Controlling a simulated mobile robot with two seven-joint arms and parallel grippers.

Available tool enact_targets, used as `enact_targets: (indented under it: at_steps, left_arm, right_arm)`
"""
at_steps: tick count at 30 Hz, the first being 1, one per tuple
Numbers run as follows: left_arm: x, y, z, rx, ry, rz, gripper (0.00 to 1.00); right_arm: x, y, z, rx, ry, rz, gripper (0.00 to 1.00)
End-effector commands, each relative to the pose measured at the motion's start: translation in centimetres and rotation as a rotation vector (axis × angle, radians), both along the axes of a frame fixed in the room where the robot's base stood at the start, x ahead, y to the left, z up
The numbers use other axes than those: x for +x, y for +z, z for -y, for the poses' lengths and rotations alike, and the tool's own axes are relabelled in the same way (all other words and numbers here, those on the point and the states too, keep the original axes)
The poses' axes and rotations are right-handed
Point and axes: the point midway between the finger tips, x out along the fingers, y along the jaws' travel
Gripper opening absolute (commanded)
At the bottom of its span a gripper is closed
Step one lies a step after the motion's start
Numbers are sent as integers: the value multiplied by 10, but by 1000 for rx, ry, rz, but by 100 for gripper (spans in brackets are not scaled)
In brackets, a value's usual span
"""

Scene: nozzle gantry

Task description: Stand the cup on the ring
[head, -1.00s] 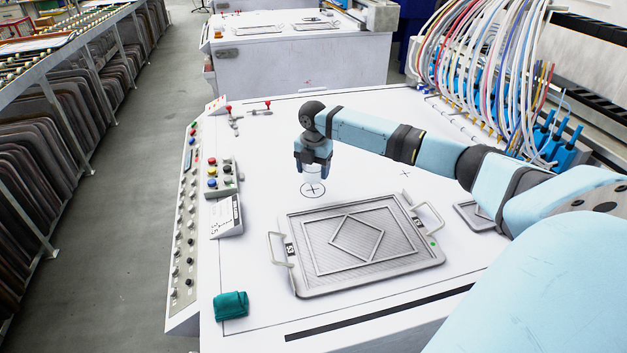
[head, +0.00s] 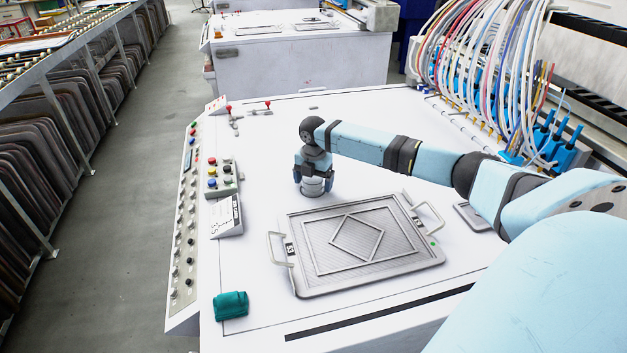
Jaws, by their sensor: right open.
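The cup (head: 313,188) is small and pale grey. It shows below and between the fingers of my right gripper (head: 314,182), low over the white table top. The gripper points down and is open, with a finger on each side of the cup. The cup looks upright and at the table surface. The ring drawn on the table is hidden under the cup and gripper, so I cannot tell how well the cup is centred on it. My left gripper is out of view.
A grey framed tray (head: 350,280) with handles lies just in front of the cup. A button box (head: 221,178) and a tilted sign (head: 228,215) stand to the left. Hoses (head: 490,70) rise at the back right.

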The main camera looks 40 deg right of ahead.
Motion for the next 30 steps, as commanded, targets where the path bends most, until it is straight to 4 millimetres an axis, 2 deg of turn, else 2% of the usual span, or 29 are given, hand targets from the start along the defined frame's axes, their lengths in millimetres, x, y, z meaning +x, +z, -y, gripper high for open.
enact_targets:
  at_steps: [4,7,15,21,25,30]
  left_arm:
    - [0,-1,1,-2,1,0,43]
    - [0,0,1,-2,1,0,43]
    - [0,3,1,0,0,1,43]
    - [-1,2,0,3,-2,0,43]
    - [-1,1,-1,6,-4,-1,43]
    - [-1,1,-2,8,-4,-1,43]
  right_arm:
    - [0,5,0,-1,0,1,89]
    - [1,19,0,0,0,3,89]
    - [1,78,0,1,0,4,89]
    - [1,110,0,0,0,2,89]
    - [0,120,0,0,-1,0,89]
    - [0,124,0,1,-1,0,89]
